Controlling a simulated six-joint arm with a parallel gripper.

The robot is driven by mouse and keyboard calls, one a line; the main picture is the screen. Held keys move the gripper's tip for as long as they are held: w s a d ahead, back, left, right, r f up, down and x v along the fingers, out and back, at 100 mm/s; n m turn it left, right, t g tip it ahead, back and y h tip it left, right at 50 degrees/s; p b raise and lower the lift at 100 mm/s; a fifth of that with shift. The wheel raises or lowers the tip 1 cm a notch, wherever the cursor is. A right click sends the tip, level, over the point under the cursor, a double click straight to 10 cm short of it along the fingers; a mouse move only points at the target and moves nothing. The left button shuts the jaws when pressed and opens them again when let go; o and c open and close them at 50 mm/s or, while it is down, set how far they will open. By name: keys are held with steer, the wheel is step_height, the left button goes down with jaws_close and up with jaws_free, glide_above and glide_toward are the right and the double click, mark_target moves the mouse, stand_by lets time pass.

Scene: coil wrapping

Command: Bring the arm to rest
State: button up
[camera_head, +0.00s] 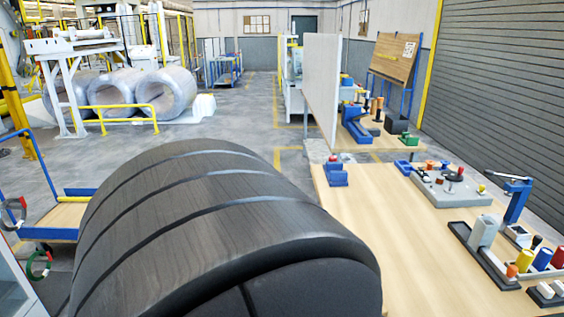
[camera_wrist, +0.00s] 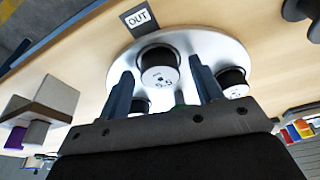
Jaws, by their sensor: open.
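My gripper (camera_wrist: 160,68) shows in the wrist view with its two dark blue fingers apart. A black and white spool (camera_wrist: 160,75), its white end face marked with small characters, appears in the gap between them. I cannot tell how far it is from the fingers, and nothing is clearly gripped. A second, similar spool (camera_wrist: 232,80) is right of the right finger. Both are on a round white plate (camera_wrist: 208,42) on the wooden table. In the head view my gripper does not show; a large dark, grooved rounded form fills the lower left foreground.
An OUT label (camera_wrist: 138,18) lies beside the plate. A grey and brown block (camera_wrist: 47,103) is at left in the wrist view. In the head view, the wooden table (camera_head: 415,240) has a grey fixture board (camera_head: 450,190), a blue clamp (camera_head: 516,200) and colored cylinders (camera_head: 525,260); its middle is clear.

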steer(key=shift+r, duration=0.1)
steer(key=shift+a+r, duration=0.1)
steer(key=shift+r, duration=0.5)
steer(key=s+v, duration=0.1)
steer(key=v, duration=1)
steer(key=x, duration=0.8)
steer(key=w+x, duration=0.1)
steer(key=x, duration=0.3)
steer(key=shift+f, duration=0.25)
step_height(320, 180, up, 5)
steer(key=shift+s+f, duration=0.1)
steer(key=shift+s, duration=0.05)
steer(key=shift+s+a+r, duration=0.7)
steer(key=shift+s+r, duration=2.6)
steer(key=shift+s, duration=2.35)
steer(key=d+r, duration=0.2)
steer(key=d, duration=0.3)
steer(key=shift+w+d, duration=0.25)
steer(key=shift+d, duration=0.05)
